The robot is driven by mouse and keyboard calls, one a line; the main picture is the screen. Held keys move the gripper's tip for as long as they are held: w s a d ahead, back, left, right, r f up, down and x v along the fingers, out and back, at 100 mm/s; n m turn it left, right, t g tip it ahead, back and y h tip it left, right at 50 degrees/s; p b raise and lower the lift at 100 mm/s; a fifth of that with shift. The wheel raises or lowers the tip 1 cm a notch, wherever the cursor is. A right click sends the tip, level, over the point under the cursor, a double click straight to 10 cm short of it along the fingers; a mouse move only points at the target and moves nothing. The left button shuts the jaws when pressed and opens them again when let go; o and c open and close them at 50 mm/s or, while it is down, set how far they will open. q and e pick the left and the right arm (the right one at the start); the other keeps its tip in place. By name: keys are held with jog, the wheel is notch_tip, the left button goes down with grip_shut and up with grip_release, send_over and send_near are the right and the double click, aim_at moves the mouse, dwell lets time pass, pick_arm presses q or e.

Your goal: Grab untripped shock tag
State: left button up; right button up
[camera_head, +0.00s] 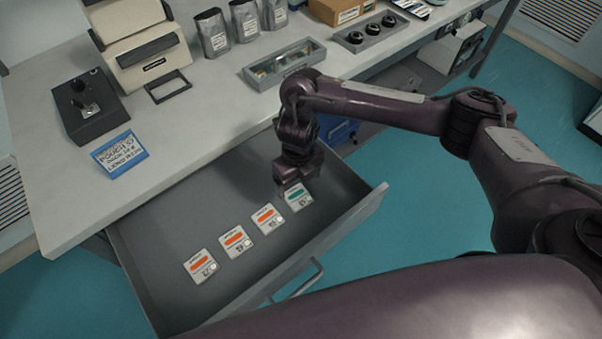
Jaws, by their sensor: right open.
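An open grey drawer (160,230) holds a row of small white square tags. Three have an orange strip: the left one (200,266), the middle one (235,241) and one further right (266,218). The tag at the right end has a teal strip (296,196). My right gripper (292,186) points down over the drawer, just above or at the far edge of the teal tag, partly covering it. It is open; I cannot tell whether it touches the tag. My left gripper is out of view.
The table top (190,130) overhangs the drawer's back. On it are a blue-edged sign (120,153), a dark joystick box (92,105), silver pouches (213,34) and a grey tray (284,64). The drawer's front wall (350,222) stands near the tags.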

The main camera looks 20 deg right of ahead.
aim_at(296, 194)
jog(key=shift+w+d, duration=0.15)
jog(key=shift+w, duration=0.15)
jog(key=shift+f+b, duration=0.3)
jog(key=shift+f, duration=0.1)
jog(key=f, duration=0.3)
jog(key=shift+a+f, duration=0.25)
jog(key=shift+a, duration=0.15)
notch_tip(296, 194, down, 2)
jog(key=shift+w+f, duration=0.15)
jog(key=shift+f, duration=0.4)
jog(key=c, duration=0.8)
jog(key=shift+c, duration=1.3)
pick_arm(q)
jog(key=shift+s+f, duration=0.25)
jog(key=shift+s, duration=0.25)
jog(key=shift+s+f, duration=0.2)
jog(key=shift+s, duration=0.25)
